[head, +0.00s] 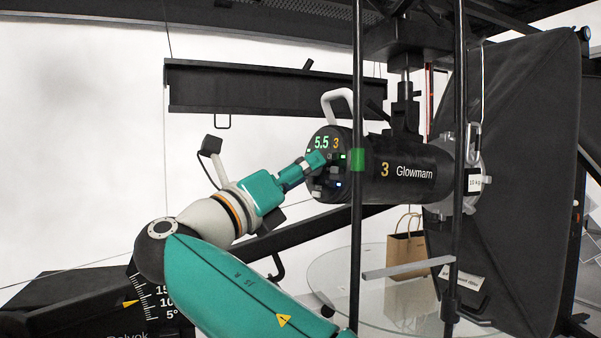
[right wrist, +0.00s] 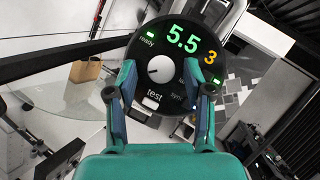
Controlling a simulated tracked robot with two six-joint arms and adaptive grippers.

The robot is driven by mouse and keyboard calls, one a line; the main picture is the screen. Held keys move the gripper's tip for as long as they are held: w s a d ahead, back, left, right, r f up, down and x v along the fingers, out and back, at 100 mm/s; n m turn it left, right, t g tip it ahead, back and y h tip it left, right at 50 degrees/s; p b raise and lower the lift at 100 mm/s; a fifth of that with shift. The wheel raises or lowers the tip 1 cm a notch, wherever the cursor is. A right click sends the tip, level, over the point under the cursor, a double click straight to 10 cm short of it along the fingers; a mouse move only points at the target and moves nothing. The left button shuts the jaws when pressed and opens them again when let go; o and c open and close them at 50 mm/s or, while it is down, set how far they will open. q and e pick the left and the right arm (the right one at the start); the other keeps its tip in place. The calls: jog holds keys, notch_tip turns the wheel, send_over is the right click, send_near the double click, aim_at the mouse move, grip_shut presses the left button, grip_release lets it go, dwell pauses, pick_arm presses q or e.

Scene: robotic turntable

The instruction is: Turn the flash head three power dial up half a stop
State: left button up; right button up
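The flash head (head: 400,170) is a black cylinder marked "3 Glowmarn", hanging from an overhead mount. Its rear panel shows a green 5.5 and an orange 3; the display (right wrist: 185,40) reads the same in the right wrist view. My right gripper (head: 314,162) is at the rear panel. In the right wrist view its fingers (right wrist: 166,82) are open, one on each side of the dial, with gaps visible. In the head view the gripper partly hides the panel. My left gripper is not in view.
A test button (right wrist: 151,103) lies just below the dial. A white handle (head: 342,100) rises above the head. A black upright pole (head: 357,240) stands in front of it. A large softbox (head: 520,180) is at right. A paper bag (head: 405,250) stands on the glass turntable (head: 335,262).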

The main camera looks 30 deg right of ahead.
grip_shut()
jog(key=shift+s+n+t, duration=0.1)
jog(key=shift+n+t, duration=0.2)
jog(key=shift+n, duration=0.5)
jog(key=shift+o, duration=1)
grip_release()
jog(key=v, duration=1.2)
jog(key=shift+a+r, duration=0.1)
